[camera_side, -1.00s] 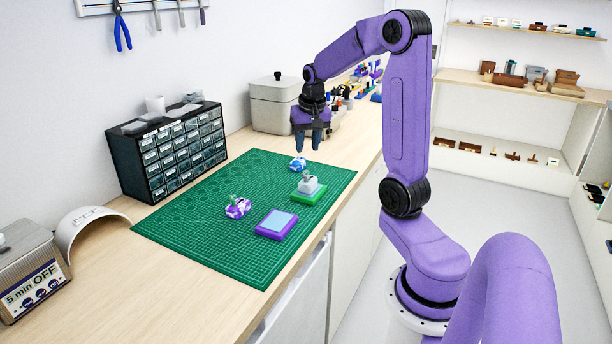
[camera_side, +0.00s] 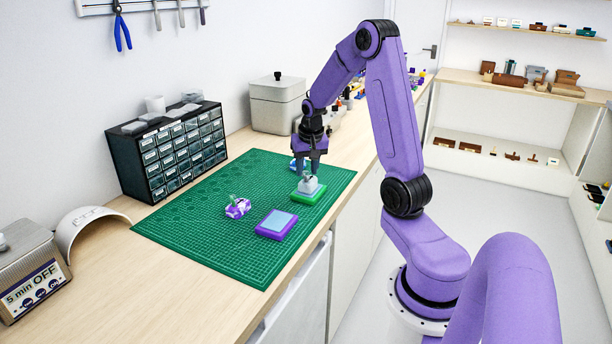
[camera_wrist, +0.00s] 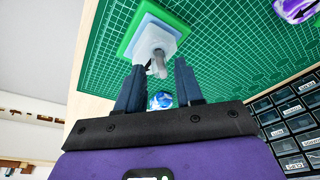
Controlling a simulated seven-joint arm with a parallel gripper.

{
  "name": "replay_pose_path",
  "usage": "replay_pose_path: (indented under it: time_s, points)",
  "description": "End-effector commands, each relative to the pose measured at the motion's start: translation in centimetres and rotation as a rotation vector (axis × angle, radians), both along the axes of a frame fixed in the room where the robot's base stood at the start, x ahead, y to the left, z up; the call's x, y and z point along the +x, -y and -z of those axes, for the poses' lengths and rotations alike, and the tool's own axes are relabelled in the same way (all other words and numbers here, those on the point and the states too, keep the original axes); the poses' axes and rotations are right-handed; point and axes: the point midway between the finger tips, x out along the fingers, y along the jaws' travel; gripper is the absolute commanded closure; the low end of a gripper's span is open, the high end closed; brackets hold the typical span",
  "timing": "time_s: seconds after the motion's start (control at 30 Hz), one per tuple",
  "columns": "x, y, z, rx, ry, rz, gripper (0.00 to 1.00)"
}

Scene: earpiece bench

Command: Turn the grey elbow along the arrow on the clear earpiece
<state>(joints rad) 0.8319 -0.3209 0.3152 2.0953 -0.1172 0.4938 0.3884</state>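The clear, pale grey earpiece (camera_side: 309,187) sits on a green block (camera_side: 307,197) at the right part of the mat. Its grey elbow (camera_side: 308,176) sticks up from the top; the elbow also shows in the wrist view (camera_wrist: 158,62). I cannot make out the arrow on this earpiece. My gripper (camera_side: 308,170) points down just above and behind the earpiece. In the wrist view its two dark blue fingers (camera_wrist: 160,66) are apart, with the elbow near the gap between their tips. I cannot tell whether either finger touches it.
A blue-and-white earpiece (camera_wrist: 160,101) lies behind, partly hidden by my gripper in the side view. A purple-and-white earpiece (camera_side: 238,208) with a green elbow and a purple block (camera_side: 276,229) with a light blue top are on the green mat (camera_side: 190,232). The mat's left is clear.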

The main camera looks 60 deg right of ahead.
Motion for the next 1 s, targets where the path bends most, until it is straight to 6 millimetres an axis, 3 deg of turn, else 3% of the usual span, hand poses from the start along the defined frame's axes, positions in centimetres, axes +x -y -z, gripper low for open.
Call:
replay_pose_path:
  time_s: [0.47,0.7,1.0]
  points:
    - [0.14,0.17,0.82,-0.001,-0.001,0.000,0.64]
    - [0.14,0.16,0.80,-0.001,-0.001,0.000,1.00]
    - [0.18,0.09,0.80,0.000,-0.002,0.068,1.00]
